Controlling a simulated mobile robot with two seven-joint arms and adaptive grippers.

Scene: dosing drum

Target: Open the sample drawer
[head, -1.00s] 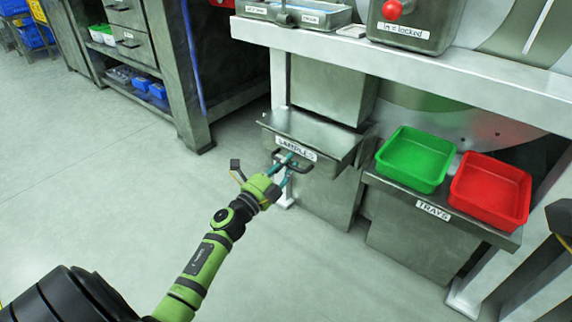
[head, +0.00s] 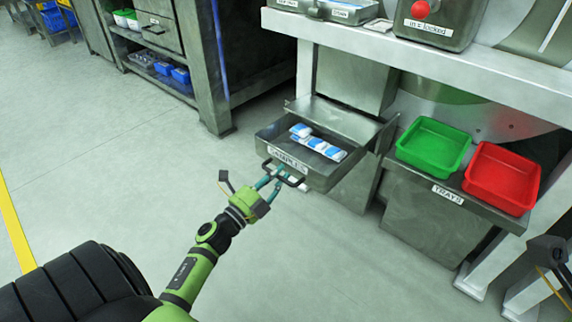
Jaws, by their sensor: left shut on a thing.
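The sample drawer (head: 333,176) stands pulled out from its metal housing under the bench, with its inside showing. Its front bears a label, partly covered by the handle and my gripper. Blue and white packets (head: 318,143) lie inside it. My right gripper does not show; a dark part of my right arm seems to show at the right edge.
A green tray (head: 433,146) and a red tray (head: 502,178) sit on a shelf labelled TRAYS (head: 447,194), right of the drawer. The bench top (head: 420,55) overhangs behind. A dark shelf unit (head: 205,70) stands at the left. The floor (head: 120,190) before the drawer is clear.

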